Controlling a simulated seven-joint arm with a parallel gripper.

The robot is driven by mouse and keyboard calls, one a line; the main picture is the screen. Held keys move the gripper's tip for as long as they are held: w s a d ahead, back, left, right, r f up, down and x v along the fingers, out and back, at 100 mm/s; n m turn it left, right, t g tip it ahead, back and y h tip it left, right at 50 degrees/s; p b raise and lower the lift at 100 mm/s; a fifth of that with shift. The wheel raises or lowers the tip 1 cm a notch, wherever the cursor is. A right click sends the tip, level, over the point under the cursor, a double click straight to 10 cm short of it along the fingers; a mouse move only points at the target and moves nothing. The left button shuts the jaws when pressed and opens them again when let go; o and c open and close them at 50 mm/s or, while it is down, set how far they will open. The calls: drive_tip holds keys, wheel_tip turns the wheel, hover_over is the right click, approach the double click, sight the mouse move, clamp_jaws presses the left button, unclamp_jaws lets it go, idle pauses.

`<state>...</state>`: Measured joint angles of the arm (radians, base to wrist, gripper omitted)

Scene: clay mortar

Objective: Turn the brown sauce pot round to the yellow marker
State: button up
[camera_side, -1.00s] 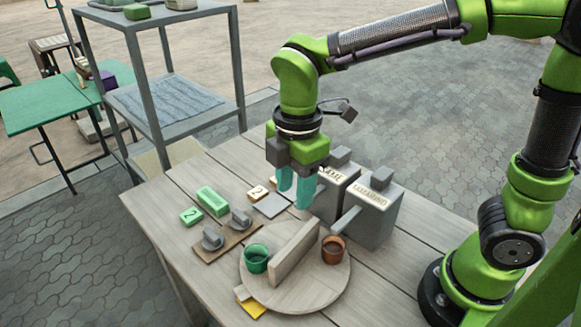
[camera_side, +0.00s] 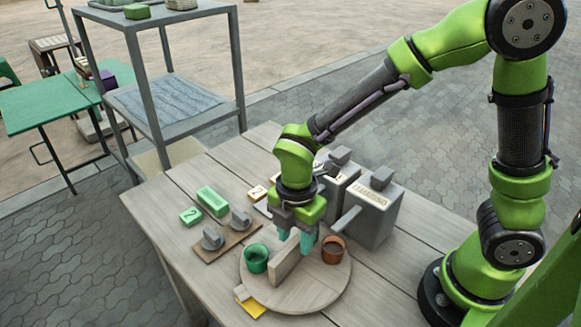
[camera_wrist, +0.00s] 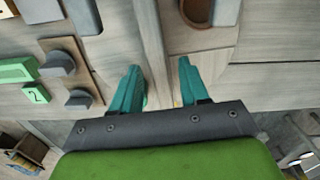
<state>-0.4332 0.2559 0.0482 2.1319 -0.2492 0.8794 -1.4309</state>
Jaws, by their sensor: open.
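The brown sauce pot (camera_side: 333,250) stands upright on the right side of a round wooden turntable (camera_side: 318,292). An upright wooden divider (camera_side: 287,266) crosses the turntable between it and a green pot (camera_side: 256,259) on the left. The yellow marker (camera_side: 254,308) lies at the turntable's front-left edge, on the green pot's side. My gripper (camera_side: 295,240) is open, its teal fingers low at the divider's far end, left of the brown pot. Whether they touch the divider I cannot tell. The open fingers also show in the wrist view (camera_wrist: 159,68).
A board with two grey knobs (camera_side: 212,239) and green blocks (camera_side: 212,201) lie to the left. The table's front right is clear.

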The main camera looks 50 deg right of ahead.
sight(296, 240)
drive_tip(key=shift+f, duration=1.7)
clamp_jaws()
